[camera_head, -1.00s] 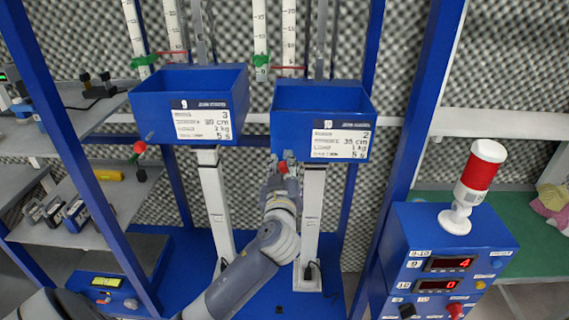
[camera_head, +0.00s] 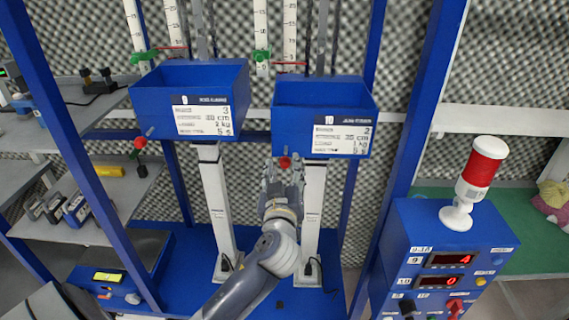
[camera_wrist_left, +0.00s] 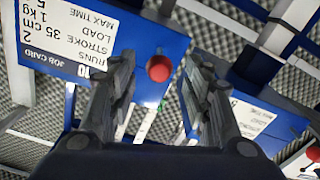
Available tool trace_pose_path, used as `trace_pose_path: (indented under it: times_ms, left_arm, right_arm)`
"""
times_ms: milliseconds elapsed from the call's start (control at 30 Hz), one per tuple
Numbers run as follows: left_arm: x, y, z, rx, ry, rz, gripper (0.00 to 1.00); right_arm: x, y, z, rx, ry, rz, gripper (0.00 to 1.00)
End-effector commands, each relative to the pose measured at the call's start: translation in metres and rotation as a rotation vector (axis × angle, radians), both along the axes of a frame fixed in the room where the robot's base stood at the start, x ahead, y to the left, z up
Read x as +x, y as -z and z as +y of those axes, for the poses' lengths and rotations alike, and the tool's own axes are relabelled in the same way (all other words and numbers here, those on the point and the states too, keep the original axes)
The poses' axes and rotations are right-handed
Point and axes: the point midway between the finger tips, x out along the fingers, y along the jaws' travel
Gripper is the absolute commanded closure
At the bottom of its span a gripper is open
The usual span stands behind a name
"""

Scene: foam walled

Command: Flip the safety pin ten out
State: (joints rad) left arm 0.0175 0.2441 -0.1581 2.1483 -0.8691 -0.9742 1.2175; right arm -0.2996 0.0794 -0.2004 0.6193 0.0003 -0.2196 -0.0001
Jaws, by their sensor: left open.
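The safety pin of station ten ends in a red ball knob (camera_head: 284,162) below the left front of the blue bin marked 10 (camera_head: 290,118). In the left wrist view the red knob (camera_wrist_left: 159,68) shows between the fingertips, near the bin's job card (camera_wrist_left: 65,30). My left gripper (camera_head: 283,176) is open just below the knob, with one finger on each side of it in the wrist view (camera_wrist_left: 160,82). I cannot tell whether the fingers touch it. The pin's shaft is hidden. My right gripper is not in view.
Bin 9 (camera_head: 190,80) hangs to the left, with its own red knob (camera_head: 140,142) at its lower left. Blue frame posts (camera_head: 410,120) stand on both sides. A blue control box (camera_head: 445,240) with a red-topped lamp (camera_head: 482,163) is at the right. Shelves (camera_head: 100,200) fill the left.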

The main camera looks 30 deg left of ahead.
Motion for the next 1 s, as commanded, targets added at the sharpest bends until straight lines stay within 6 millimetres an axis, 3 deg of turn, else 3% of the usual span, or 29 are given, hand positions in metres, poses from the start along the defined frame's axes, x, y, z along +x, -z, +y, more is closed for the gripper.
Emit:
trace_pose_path:
  times_ms: [200,400,600,1000]
  left_arm:
    - [-0.041,0.001,-0.026,-0.007,0.002,0.002,0.55]
    - [-0.066,0.001,-0.041,-0.003,0.001,0.003,0.55]
    - [-0.076,0.0,-0.046,0.0,0.0,0.0,0.55]
    - [-0.076,0.0,-0.047,0.0,0.0,0.0,0.55]
  right_arm:
    - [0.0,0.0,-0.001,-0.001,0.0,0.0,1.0]
    - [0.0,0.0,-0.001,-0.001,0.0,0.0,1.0]
    - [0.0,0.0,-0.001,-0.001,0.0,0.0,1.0]
    - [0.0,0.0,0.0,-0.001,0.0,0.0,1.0]
